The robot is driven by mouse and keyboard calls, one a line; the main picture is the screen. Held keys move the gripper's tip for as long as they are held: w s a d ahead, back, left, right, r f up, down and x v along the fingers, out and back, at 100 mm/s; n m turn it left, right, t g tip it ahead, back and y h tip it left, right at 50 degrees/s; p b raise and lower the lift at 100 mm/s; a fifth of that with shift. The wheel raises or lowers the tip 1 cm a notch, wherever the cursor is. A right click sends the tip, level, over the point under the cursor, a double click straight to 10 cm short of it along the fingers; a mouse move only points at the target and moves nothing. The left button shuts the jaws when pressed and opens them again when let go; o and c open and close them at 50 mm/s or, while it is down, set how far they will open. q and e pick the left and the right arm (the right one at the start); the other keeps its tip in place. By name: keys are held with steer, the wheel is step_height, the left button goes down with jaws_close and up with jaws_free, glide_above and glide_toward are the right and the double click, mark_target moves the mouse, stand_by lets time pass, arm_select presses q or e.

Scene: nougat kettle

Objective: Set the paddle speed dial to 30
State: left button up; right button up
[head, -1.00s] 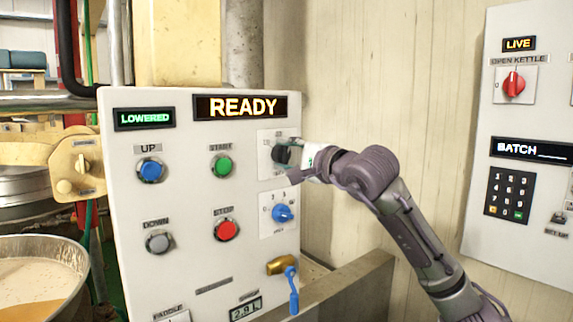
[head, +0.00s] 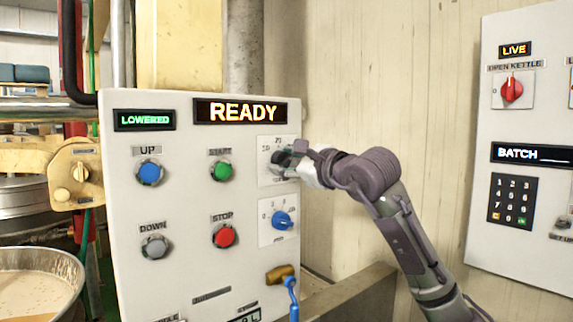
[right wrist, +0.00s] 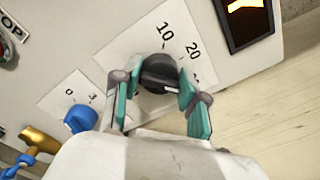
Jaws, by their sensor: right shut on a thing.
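The dial is a black round knob (right wrist: 158,72) on a white plate with the numbers 10 and 20 in the right wrist view; further marks are partly hidden. In the head view its plate (head: 265,178) is at the upper right of the white control panel. My right gripper (head: 291,158) covers much of it there. In the right wrist view, my right gripper's teal-padded fingers (right wrist: 156,92) are on both sides of the knob and shut on it. I cannot tell which number the knob points at. My left gripper is not in view.
A blue knob (head: 282,221) sits just below the dial. Green (head: 221,170), red (head: 223,236), blue (head: 149,172) and grey (head: 154,246) buttons are to the left. A brass valve with a blue lever (head: 292,295) is lower down. A READY display (head: 242,112) is above.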

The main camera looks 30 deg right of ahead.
steer(key=shift+f, duration=0.1)
stand_by(0.5)
steer(key=o, duration=1.1)
steer(key=shift+o, duration=0.2)
steer(key=shift+s, duration=0.1)
steer(key=s+d, duration=0.1)
steer(key=s, duration=1)
steer(key=shift+s, duration=0.35)
